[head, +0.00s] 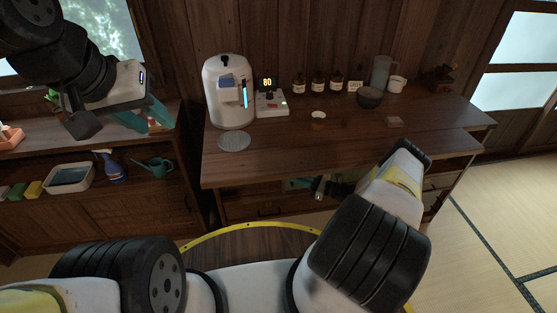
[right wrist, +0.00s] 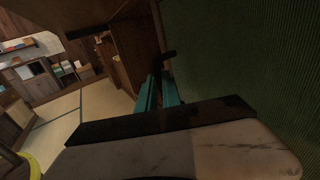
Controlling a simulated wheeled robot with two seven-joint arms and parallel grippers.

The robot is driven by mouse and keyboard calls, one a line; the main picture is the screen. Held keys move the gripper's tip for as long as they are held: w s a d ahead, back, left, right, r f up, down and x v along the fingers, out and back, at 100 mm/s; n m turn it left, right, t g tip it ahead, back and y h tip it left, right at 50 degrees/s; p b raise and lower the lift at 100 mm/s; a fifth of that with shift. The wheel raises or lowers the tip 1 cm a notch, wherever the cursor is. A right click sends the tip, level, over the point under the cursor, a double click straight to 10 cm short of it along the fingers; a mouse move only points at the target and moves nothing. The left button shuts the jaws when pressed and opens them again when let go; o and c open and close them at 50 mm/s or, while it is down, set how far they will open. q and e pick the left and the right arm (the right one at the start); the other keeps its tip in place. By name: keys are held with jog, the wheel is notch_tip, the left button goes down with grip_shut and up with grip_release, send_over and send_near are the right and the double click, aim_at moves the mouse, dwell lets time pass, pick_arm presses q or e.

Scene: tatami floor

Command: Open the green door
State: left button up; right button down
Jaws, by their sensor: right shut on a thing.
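The right wrist view shows a large dark green ribbed surface (right wrist: 250,70) filling the right side, which looks like the green door. A dark bar-like handle (right wrist: 168,55) shows at its left edge. My right gripper (right wrist: 160,85) has its teal fingers at this handle and is shut on it. In the head view the right gripper (head: 303,184) is low under the counter's front edge, partly hidden by my arm. My left gripper (head: 150,117) is raised at the upper left, fingers apart and empty.
A wooden counter (head: 280,150) holds a white coffee machine (head: 229,105), a scale (head: 272,105), brown bottles, a dark bowl (head: 369,97) and a round mat (head: 234,141). A left shelf holds a spray bottle (head: 113,170) and a watering can (head: 153,168). Tatami floor at right is clear.

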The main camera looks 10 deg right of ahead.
jog(key=d, duration=0.4)
jog(key=shift+d, duration=0.35)
jog(key=c, duration=1.5)
grip_release()
jog(key=shift+c, duration=0.2)
jog(key=v, duration=0.7)
jog(key=shift+s+d, duration=0.25)
jog(key=shift+d, duration=0.1)
